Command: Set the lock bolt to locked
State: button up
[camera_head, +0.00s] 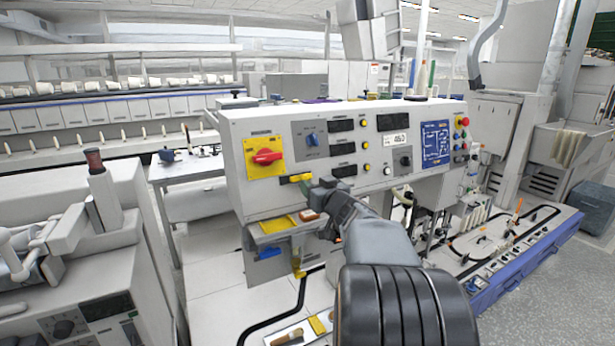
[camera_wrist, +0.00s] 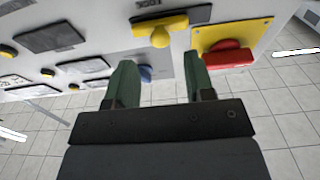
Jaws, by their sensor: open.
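The lock bolt is a yellow piece with a rounded knob, on a dark slot on the grey panel. It shows in the wrist view (camera_wrist: 160,34) and in the head view (camera_head: 297,178). A partly cut-off label that seems to read LOCK is beside it in the wrist view. My gripper (camera_wrist: 160,70) is open and empty, its two green fingers apart. The knob lies just past the fingertips, in line with the gap, with no clear contact. In the head view my gripper (camera_head: 316,190) is at the panel's lower edge, right of the bolt. Whether the bolt is locked I cannot tell.
A red rotary switch on a yellow plate (camera_head: 265,157) is close to the bolt, and also near the right finger in the wrist view (camera_wrist: 228,54). A blue knob (camera_head: 312,139) and dark displays are on the same panel. A yellow tray (camera_head: 278,225) hangs below it.

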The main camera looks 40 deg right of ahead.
jog(key=shift+w+d+p, duration=0.15)
jog(key=shift+w+p, duration=0.15)
jog(key=shift+w, duration=0.85)
jog(key=shift+w+d+p, duration=0.1)
jog(key=shift+w+p, duration=0.2)
jog(key=shift+w, duration=0.85)
grip_shut()
